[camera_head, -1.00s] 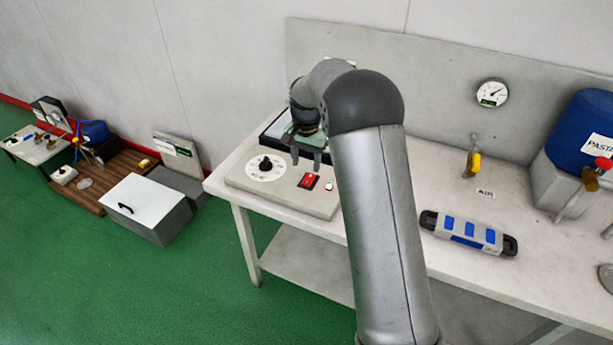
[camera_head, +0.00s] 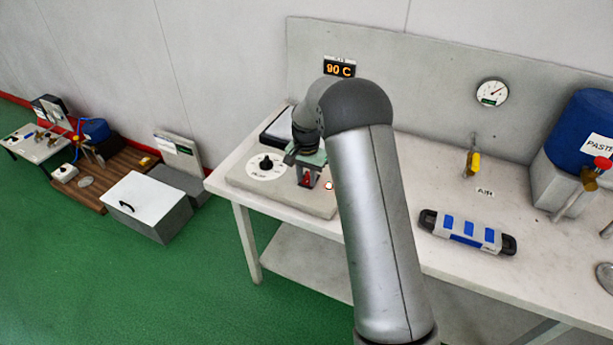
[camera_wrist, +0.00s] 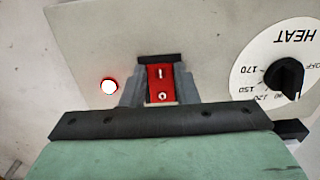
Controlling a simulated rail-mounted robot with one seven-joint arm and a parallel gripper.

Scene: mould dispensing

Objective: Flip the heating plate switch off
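The heating plate switch is a red rocker (camera_wrist: 160,83) in a dark frame on the grey control panel (camera_wrist: 85,40). In the head view the switch (camera_head: 308,180) shows just below my gripper (camera_head: 306,178). In the wrist view my gripper (camera_wrist: 160,78) has its two grey fingers apart, one on each side of the switch, with nothing else between them. I cannot tell whether the fingers touch it. A round indicator light (camera_wrist: 109,87) beside the switch glows white with a red rim. It also shows in the head view (camera_head: 329,186).
The HEAT dial (camera_head: 266,166) is beside the switch on the panel. A display (camera_head: 339,69) on the back board reads 90 C. A grey and blue case-like object (camera_head: 463,230) lies on the table at right, near a yellow-handled valve (camera_head: 474,160).

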